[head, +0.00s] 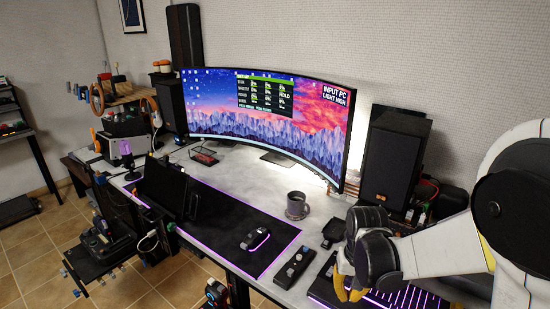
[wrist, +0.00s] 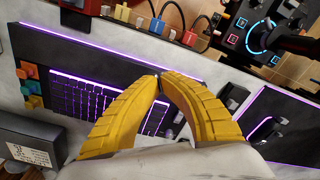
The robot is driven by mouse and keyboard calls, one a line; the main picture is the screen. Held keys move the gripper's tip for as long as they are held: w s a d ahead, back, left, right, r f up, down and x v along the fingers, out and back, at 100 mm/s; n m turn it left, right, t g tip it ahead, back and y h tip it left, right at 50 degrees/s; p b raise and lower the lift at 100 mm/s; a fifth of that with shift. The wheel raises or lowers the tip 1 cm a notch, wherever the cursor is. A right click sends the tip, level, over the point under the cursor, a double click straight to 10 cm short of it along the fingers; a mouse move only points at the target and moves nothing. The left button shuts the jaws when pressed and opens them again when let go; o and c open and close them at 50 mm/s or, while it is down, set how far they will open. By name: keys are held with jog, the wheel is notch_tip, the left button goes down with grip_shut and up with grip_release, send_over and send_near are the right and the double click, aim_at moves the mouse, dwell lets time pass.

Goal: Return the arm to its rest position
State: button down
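My gripper (head: 348,293) hangs at the lower right in the head view, over the desk's front right part near the keyboard. In the wrist view its two curved yellow fingers (wrist: 160,78) come together at the tips, with no held object visible between them. The arm reaches in from the right edge of the head view. The purple-lit keyboard (wrist: 85,100) lies below the fingers in the wrist view and is partly hidden by them. In the head view the keyboard (head: 405,298) is partly covered by my arm.
A grey mug (head: 297,206) stands left of my gripper. A black control box (head: 295,267) lies close to its left. A mouse (head: 256,240) rests on the dark mat (head: 215,222). A speaker (head: 394,160) and curved monitor (head: 270,115) stand behind. Bare desk shows around the mug.

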jog(key=s+r+t, duration=0.3)
jog(key=s+r, duration=0.2)
jog(key=r, duration=0.3)
jog(key=s+r+n+t, duration=0.1)
jog(key=s+r+t, duration=0.2)
jog(key=s+r, duration=0.3)
notch_tip(320, 180, up, 2)
jog(key=shift+r+t, duration=0.2)
jog(key=shift+t, duration=0.2)
